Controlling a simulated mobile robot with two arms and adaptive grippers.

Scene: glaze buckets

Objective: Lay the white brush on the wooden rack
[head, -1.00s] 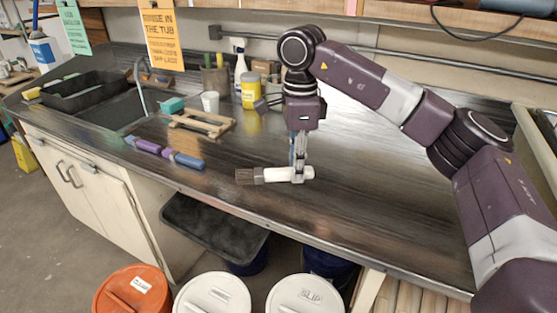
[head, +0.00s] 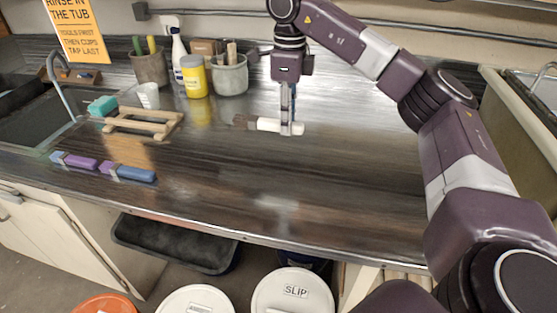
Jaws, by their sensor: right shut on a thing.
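The white brush (head: 268,125), with a white handle and brown bristles pointing left, is in my right gripper (head: 287,128). The gripper points down and is shut on the handle. The brush is level, and I cannot tell exactly how high it is above the counter. The wooden rack (head: 142,123), a low frame of pale slats, stands on the counter to the left of the brush, with a clear gap between them. No brush lies on the rack. My left gripper is not in view.
Behind the rack stand a white cup (head: 149,95), a yellow jar (head: 194,76), a spray bottle (head: 178,55) and tool crocks (head: 230,75). The sink is at left. The counter's middle is clear.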

